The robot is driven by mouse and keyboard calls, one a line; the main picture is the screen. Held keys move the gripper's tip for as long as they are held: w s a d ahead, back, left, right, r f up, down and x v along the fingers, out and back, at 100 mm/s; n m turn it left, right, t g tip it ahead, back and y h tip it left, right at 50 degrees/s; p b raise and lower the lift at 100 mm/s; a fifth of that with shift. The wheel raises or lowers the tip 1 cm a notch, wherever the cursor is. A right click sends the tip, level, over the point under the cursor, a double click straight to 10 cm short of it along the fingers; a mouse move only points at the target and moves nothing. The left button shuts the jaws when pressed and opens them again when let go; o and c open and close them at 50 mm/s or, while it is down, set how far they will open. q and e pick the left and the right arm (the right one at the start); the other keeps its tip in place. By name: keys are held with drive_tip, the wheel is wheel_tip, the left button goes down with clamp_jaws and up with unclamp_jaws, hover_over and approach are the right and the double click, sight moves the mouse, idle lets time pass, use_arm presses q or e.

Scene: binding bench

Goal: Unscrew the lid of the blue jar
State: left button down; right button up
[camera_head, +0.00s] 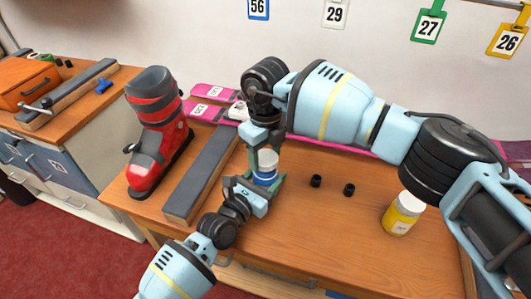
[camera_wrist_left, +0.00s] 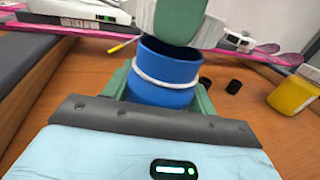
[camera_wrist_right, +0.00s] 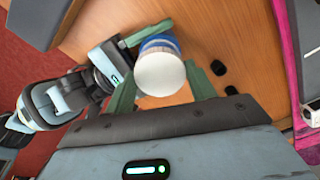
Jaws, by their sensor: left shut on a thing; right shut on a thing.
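The blue jar (camera_head: 265,177) stands upright on the wooden bench, with a white band around it in the left wrist view (camera_wrist_left: 165,78). Its white lid (camera_head: 268,158) is at the top and fills the middle of the right wrist view (camera_wrist_right: 161,72). My left gripper (camera_head: 264,183) is shut on the jar's body from the near side. My right gripper (camera_head: 265,152) comes from above and is shut on the lid.
A yellow jar (camera_head: 403,214) with a white lid stands at the right. Two small black pieces (camera_head: 316,181) (camera_head: 349,190) lie between. A long grey-topped block (camera_head: 203,172) and a red ski boot (camera_head: 158,132) are at the left. Pink skis (camera_head: 205,110) lie behind. The front right bench is clear.

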sight(266, 157)
drive_tip(key=shift+r, duration=2)
use_arm(q)
drive_tip(key=shift+c, duration=2)
unclamp_jaws()
drive_tip(key=shift+s, duration=0.1)
drive_tip(key=v, duration=1)
drive_tip(key=shift+s+a, duration=0.15)
use_arm(e)
drive_tip(key=shift+f, duration=0.3)
use_arm(q)
drive_tip(key=shift+s+a, duration=0.4)
drive_tip(key=shift+s, duration=0.2)
use_arm(e)
drive_tip(key=shift+f, duration=0.1)
